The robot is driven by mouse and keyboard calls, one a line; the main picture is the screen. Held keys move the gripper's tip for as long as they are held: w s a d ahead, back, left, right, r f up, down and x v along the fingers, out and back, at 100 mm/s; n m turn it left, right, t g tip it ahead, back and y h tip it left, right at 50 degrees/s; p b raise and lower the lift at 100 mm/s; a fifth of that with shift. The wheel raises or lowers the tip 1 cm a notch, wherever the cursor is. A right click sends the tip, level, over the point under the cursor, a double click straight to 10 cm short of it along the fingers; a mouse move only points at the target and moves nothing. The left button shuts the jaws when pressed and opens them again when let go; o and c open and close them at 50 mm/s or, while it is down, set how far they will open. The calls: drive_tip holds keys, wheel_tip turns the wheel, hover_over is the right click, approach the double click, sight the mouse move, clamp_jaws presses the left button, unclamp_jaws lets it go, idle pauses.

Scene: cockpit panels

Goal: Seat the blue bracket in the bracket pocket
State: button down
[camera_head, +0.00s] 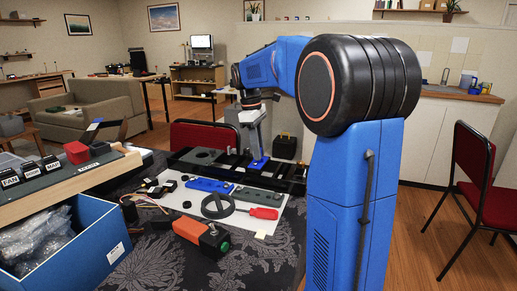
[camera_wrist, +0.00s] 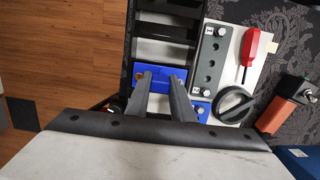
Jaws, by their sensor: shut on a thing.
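The blue bracket (camera_wrist: 160,70) is between the two finger tips of my gripper (camera_wrist: 162,79) in the wrist view, and the fingers are shut on it. The head view also shows the blue bracket (camera_head: 257,164) under my gripper (camera_head: 256,154), at the black slotted tray (camera_head: 284,184). In the wrist view the tray's slots and crossbars (camera_wrist: 168,32) lie just beyond the bracket. The fingers hide part of the bracket and what is under it. I cannot tell whether it touches the tray, or which slot is the bracket pocket.
A white mat (camera_head: 262,226) in front of the tray holds a blue bar (camera_head: 210,186), a grey bar (camera_head: 258,194), a black ring (camera_head: 217,206) and a red screwdriver (camera_head: 264,213). An orange-and-black tool (camera_head: 201,236) lies nearer. A blue box (camera_head: 75,245) stands left.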

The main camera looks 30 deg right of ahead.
sight(252, 161)
drive_tip(key=shift+f, duration=0.35)
drive_tip(key=c, duration=1.5)
unclamp_jaws()
drive_tip(key=shift+o, duration=0.2)
drive_tip(key=shift+r, duration=0.1)
wheel_tip(252, 161, up, 17)
drive_tip(key=w+a, duration=0.1)
drive_tip(key=w, duration=0.1)
drive_tip(key=shift+a, duration=0.3)
